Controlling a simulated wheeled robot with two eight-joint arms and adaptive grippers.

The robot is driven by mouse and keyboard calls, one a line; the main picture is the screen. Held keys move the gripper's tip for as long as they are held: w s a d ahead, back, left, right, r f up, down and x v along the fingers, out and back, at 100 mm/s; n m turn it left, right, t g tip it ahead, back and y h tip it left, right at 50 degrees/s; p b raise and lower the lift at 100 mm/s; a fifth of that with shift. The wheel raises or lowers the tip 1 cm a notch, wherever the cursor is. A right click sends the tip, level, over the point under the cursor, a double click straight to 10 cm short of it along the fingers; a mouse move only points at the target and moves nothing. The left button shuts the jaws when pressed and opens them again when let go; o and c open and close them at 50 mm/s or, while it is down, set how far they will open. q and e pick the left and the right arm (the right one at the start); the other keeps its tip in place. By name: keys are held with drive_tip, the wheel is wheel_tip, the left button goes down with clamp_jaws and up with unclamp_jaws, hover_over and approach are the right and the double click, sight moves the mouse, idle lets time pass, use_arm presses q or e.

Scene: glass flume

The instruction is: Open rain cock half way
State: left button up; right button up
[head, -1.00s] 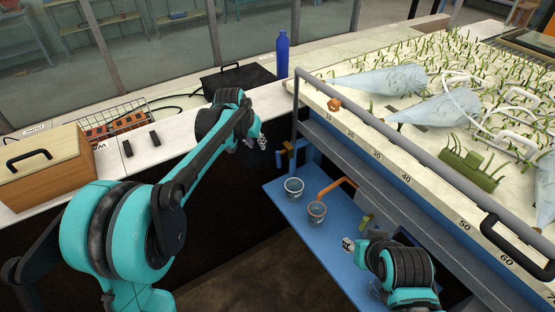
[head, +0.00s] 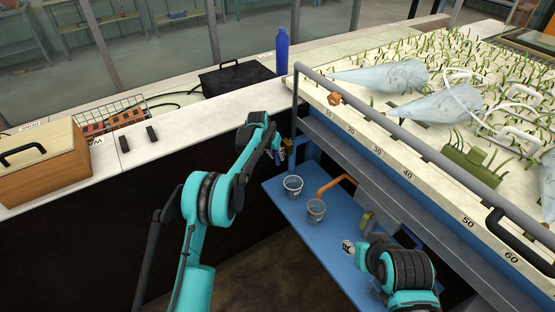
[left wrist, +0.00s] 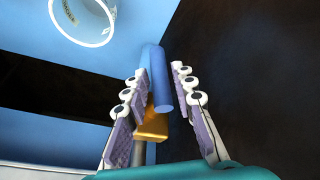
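The rain cock shows in the left wrist view as a blue lever (left wrist: 160,85) with a brass body (left wrist: 153,126) beside it. My left gripper (left wrist: 162,95) is open, with one finger on each side of the lever; clear room shows between the lever and the right finger. Whether the left finger touches it, I cannot tell. In the head view my left gripper (head: 281,154) is beside the flume's near left corner and mostly hides the cock. My right gripper (head: 348,247) is low over the blue shelf; its fingers are too small to read.
Two small buckets (head: 292,186) (head: 316,210) stand on the blue shelf (head: 275,203), near an orange pipe (head: 338,184). The flume's grey rail (head: 400,136) runs above the shelf. A counter holds a wooden box (head: 45,165), a black case (head: 235,78) and a blue bottle (head: 282,52).

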use_arm(q)
drive_tip(key=shift+x, duration=0.75)
clamp_jaws()
drive_tip(key=shift+r+g+h+p, duration=0.2)
drive_tip(key=shift+g+h+p, duration=0.1)
drive_tip(key=shift+p, duration=0.1)
drive_tip(key=shift+s+d+n+g+h+p, duration=0.1)
drive_tip(key=shift+s+n+g+h+p, duration=0.2)
drive_tip(key=shift+g+h+p, duration=0.3)
unclamp_jaws()
drive_tip(key=shift+f, duration=0.1)
